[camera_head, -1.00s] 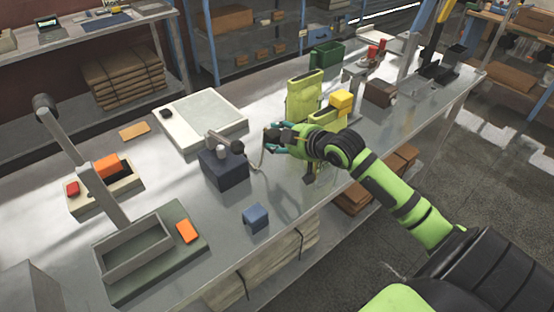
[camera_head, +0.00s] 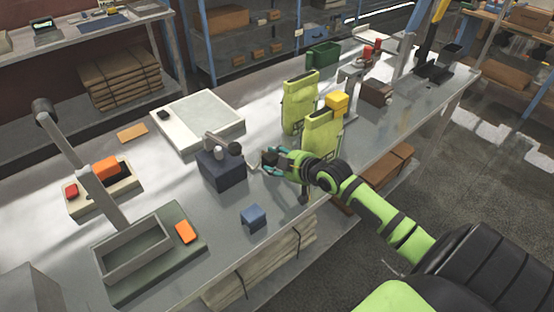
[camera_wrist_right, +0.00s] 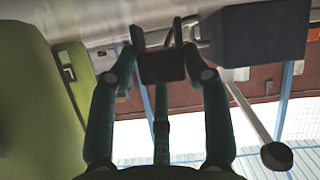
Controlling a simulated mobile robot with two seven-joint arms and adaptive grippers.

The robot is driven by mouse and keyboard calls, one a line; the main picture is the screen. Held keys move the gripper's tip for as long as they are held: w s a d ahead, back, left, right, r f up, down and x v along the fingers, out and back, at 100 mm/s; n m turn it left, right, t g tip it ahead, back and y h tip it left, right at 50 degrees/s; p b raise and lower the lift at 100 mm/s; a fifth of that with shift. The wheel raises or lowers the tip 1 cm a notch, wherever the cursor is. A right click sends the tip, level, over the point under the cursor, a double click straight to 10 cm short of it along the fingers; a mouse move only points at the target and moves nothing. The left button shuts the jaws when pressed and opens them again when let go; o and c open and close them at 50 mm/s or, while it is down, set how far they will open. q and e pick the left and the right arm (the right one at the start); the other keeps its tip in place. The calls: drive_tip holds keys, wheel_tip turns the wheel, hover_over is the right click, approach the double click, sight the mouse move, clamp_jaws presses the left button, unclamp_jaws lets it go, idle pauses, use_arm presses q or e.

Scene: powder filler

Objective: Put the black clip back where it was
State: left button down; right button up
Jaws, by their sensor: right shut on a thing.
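The black clip (camera_wrist_right: 162,66) shows in the right wrist view as a small dark block between the fingertips. My right gripper (camera_wrist_right: 160,58) is shut on it. In the head view my right gripper (camera_head: 270,158) is above the bench, just right of the dark blue block (camera_head: 222,170) with its grey post and knob. The clip is mostly hidden by the fingers there. In the wrist view, the dark blue block (camera_wrist_right: 262,32) is at the upper right. My left gripper is not in view.
Two yellow-green holders (camera_head: 321,133) stand close behind my right gripper. A white board (camera_head: 197,119) with a small black piece (camera_head: 164,114) lies behind the block. The bench between block and cube is clear.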

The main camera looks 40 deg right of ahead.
drive_tip(key=shift+f, duration=0.35)
drive_tip(key=shift+s, duration=0.1)
drive_tip(key=o, duration=1.1)
drive_tip(key=shift+o, duration=0.2)
drive_tip(key=shift+f, duration=0.1)
